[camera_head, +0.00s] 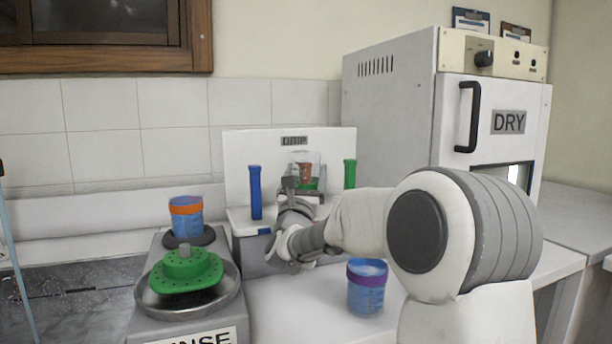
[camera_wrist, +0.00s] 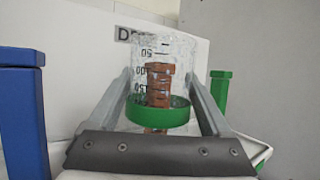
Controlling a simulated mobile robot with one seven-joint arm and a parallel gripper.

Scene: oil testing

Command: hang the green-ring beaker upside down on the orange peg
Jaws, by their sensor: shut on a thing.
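The clear green-ring beaker (camera_head: 313,163) is upside down at the drip rack in the head view, with its green ring low. In the wrist view the beaker (camera_wrist: 178,52) stands between my fingers, its markings inverted. The orange peg (camera_wrist: 158,85) shows through the glass, inside the beaker, and a bit of orange shows below the ring. The peg (camera_head: 305,172) also shows through the glass in the head view. My gripper (camera_head: 291,186) is shut on the beaker, one finger on each side. Whether the beaker rests on the peg's base is hidden.
A blue peg (camera_head: 255,192) stands left and a green peg (camera_head: 349,174) right of the beaker. An orange-ring beaker (camera_head: 186,216) and a green perforated piece in a rinse basin (camera_head: 151,304) are at left. A purple-ring beaker (camera_head: 366,287) stands near my arm. A dry oven (camera_head: 391,107) is at right.

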